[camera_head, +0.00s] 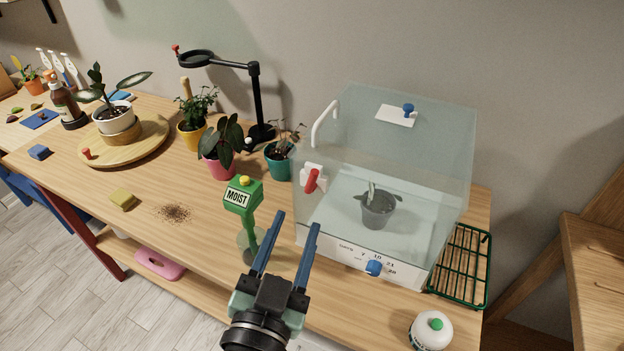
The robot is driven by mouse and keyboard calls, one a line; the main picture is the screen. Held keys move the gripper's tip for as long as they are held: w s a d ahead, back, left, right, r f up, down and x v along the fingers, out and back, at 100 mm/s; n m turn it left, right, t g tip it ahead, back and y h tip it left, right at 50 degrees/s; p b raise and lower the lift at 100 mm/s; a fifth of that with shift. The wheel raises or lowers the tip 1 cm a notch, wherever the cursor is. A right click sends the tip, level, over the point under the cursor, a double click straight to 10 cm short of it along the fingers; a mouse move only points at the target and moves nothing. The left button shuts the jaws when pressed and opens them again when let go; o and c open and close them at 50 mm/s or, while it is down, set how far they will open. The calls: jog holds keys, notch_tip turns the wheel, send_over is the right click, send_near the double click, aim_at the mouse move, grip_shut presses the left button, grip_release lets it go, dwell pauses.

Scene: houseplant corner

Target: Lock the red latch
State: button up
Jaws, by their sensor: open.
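The red latch (311,181) is a short red lever on a white plate at the front left corner of the clear box (440,170). The lever stands tilted, leaning slightly right at its top. I cannot tell whether it is locked. My gripper (293,220) has two long blue fingers, open and empty. In the picture it is below and a little left of the latch, in front of the box, apart from the latch. A white handle (323,122) is on the box's left side.
A green moisture meter (243,195) stands just left of my fingers. Inside the box is a grey potted plant (377,209); a blue knob (374,268) is on its front base. A green rack (460,265) is right. Bare tabletop (190,235) lies to the left.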

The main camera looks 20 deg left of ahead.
aim_at(312, 179)
jog(key=w, duration=0.3)
jog(key=w+a+p, duration=0.1)
jog(key=w, duration=0.2)
jog(key=w+p, duration=0.1)
jog(key=w, duration=0.2)
jog(key=shift+w+a, duration=0.1)
jog(key=shift+a, duration=0.2)
grip_shut()
